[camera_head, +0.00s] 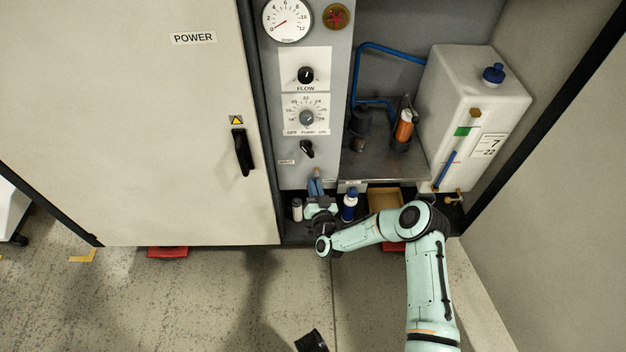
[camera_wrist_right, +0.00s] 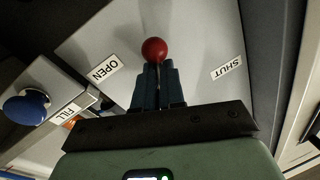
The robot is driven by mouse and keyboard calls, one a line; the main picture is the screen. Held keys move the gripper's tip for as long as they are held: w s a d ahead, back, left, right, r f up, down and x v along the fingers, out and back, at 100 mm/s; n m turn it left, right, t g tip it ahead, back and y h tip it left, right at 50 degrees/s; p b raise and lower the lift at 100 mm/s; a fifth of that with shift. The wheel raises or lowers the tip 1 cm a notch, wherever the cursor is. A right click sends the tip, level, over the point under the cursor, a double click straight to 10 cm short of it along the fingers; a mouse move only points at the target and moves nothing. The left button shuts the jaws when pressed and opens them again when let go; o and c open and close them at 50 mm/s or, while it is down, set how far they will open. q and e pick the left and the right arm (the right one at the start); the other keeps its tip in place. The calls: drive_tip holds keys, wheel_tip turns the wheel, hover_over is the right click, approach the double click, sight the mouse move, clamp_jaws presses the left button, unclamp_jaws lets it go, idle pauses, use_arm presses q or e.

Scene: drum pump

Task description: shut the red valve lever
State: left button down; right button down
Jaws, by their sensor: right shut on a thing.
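The red valve lever shows in the right wrist view as a round red knob (camera_wrist_right: 154,50) sticking out just past my fingertips. Its shaft is hidden between the fingers. My right gripper (camera_wrist_right: 158,82) is shut on the lever. The knob stands between the OPEN label (camera_wrist_right: 103,68) on the left and the SHUT label (camera_wrist_right: 227,67) on the right, touching neither. In the head view my right gripper (camera_head: 316,184) is at the lower edge of the grey control panel (camera_head: 325,165), and the lever cannot be made out there.
A blue knob (camera_wrist_right: 27,106) with a FILL label (camera_wrist_right: 69,112) is at the left of the wrist view. In the head view, bottles, including a blue-and-white one (camera_head: 349,205), and an open box (camera_head: 384,199) stand close to my right gripper. A white tank (camera_head: 470,105) is to the right.

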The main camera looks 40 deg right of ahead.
drive_tip(key=m, duration=0.3)
drive_tip(key=a+m, duration=0.1)
drive_tip(key=m, duration=0.1)
drive_tip(key=shift+w+a+r+h, duration=0.1)
drive_tip(key=shift+w+r+h, duration=0.2)
drive_tip(key=shift+w+h, duration=0.1)
drive_tip(key=m, duration=0.3)
drive_tip(key=r+m+h, duration=0.1)
drive_tip(key=shift+w+a, duration=0.2)
drive_tip(key=shift+a, duration=0.15)
drive_tip(key=m, duration=0.3)
drive_tip(key=shift+w+a+r+h, duration=0.1)
drive_tip(key=shift+a+r+h, duration=0.05)
drive_tip(key=shift+r+h, duration=0.25)
drive_tip(key=shift+a+r+m+h, duration=0.1)
drive_tip(key=shift+r+m+h, duration=0.15)
drive_tip(key=shift+m, duration=0.7)
drive_tip(key=shift+r+m+h, duration=0.15)
drive_tip(key=shift+m+h, duration=0.1)
drive_tip(key=shift+m, duration=0.7)
use_arm(q)
drive_tip(key=shift+w, duration=0.1)
use_arm(e)
drive_tip(key=c, duration=1.2)
unclamp_jaws()
drive_tip(key=shift+c, duration=0.2)
